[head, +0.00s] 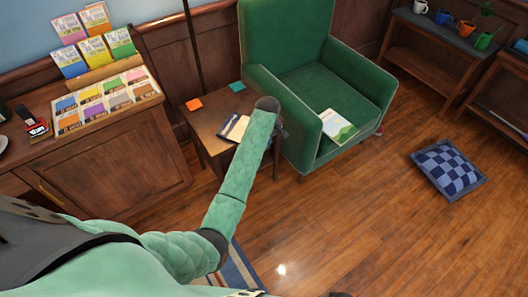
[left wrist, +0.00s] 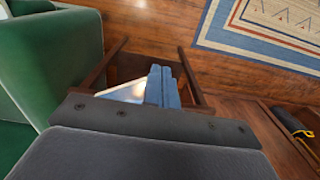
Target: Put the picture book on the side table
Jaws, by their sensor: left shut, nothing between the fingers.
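A thin book with a white and green cover (head: 338,127), likely the picture book, lies on the seat of the green armchair (head: 298,62). The small wooden side table (head: 206,128) stands left of the chair. Another book, pale with dark blue (head: 233,127), lies on it, partly behind my arm. My left gripper (head: 279,130) is by the table's right edge, beside the chair's arm, mostly hidden by my wrist. In the left wrist view its blue fingers (left wrist: 162,87) are together and empty, with a pale surface beside them. My right gripper is out of view.
A cabinet with a book display (head: 105,100) stands left. A checked cushion (head: 448,168) lies on the otherwise open floor at right.

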